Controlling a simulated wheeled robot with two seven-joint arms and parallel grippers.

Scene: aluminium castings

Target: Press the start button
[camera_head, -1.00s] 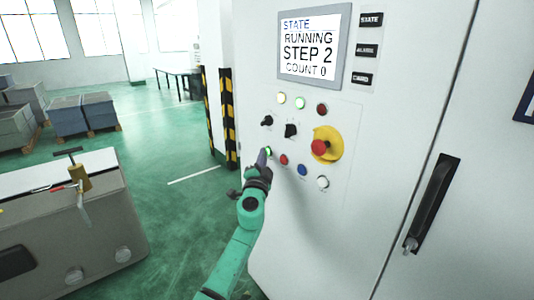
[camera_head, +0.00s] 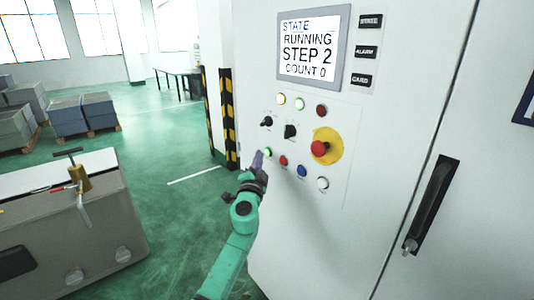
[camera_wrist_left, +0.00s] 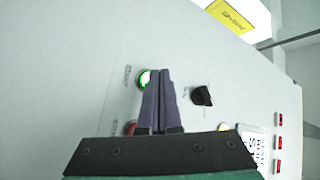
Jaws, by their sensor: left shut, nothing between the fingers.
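The start button appears to be the green one (camera_head: 268,152) at the lower left of the control panel (camera_head: 330,190); its label is too small to read in the head view. It also shows lit green in the wrist view (camera_wrist_left: 145,78), partly hidden behind the fingers. My left gripper (camera_head: 258,158) is shut and empty, its tips just left of the green button; in the wrist view the closed fingers (camera_wrist_left: 159,75) point at the panel beside it. I cannot tell whether they touch. The screen (camera_head: 309,46) reads STATE RUNNING, STEP 2, COUNT 0. My right gripper is out of view.
A red button (camera_head: 283,160), a blue one (camera_head: 302,171) and a white one (camera_head: 322,183) run along the row. A red emergency stop (camera_head: 319,149) on yellow and black knobs (camera_head: 291,131) sit above. A grey bench (camera_head: 85,235) stands left; green floor lies between.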

